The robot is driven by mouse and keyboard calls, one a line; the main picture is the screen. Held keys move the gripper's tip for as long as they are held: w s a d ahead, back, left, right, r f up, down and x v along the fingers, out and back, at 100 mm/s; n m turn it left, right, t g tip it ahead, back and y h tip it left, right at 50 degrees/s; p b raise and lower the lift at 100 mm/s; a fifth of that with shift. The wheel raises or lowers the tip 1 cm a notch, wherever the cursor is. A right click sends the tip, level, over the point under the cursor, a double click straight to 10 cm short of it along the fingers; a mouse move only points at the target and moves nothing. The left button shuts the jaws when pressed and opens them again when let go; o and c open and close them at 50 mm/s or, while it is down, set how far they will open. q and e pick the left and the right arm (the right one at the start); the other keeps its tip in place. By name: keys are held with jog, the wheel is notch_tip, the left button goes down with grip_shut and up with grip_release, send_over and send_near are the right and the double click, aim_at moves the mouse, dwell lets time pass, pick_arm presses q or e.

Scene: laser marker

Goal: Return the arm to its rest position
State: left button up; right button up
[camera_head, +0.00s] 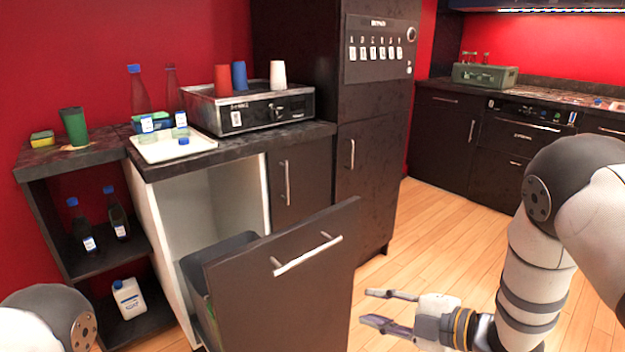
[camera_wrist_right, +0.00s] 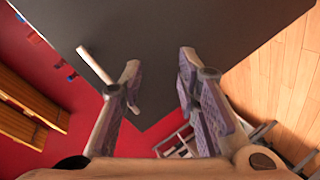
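My right arm comes in from the right in the head view. Its gripper (camera_head: 378,308) is open and empty, to the right of an open pull-out drawer front (camera_head: 285,290) and apart from its handle (camera_head: 307,254). In the right wrist view the two fingers (camera_wrist_right: 158,90) are spread with nothing between them. The dark drawer panel (camera_wrist_right: 180,40) fills the space beyond them, and its handle (camera_wrist_right: 97,66) shows beside the left finger. Of my left arm only a rounded link shows at the lower left; its gripper is out of view.
The drawer, with a dark bin (camera_head: 215,262) inside, juts out from the counter. On the counter stand a white tray (camera_head: 172,146), a metal machine (camera_head: 250,108) with cups on it, and bottles. Wooden floor (camera_head: 440,235) is clear between the drawer and the far cabinets.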

jog(key=s+d+f+m+g+h+p, duration=0.1)
jog(key=s+d+f+m+g+h, duration=0.2)
jog(key=s+f+m, duration=0.55)
jog(key=s+d+f+m+g+h, duration=0.2)
jog(key=s+f+m+h, duration=0.3)
jog(key=s, duration=0.7)
pick_arm(q)
jog(key=shift+t, duration=0.6)
jog(key=w+r+p, duration=0.1)
jog(key=w+r, duration=0.2)
pick_arm(e)
jog(key=s+d+m+g+h, duration=0.1)
jog(key=s+m+g, duration=0.6)
jog(key=s, duration=1.7)
jog(key=shift+d+f+m+h, duration=0.4)
jog(key=shift+m, duration=0.15)
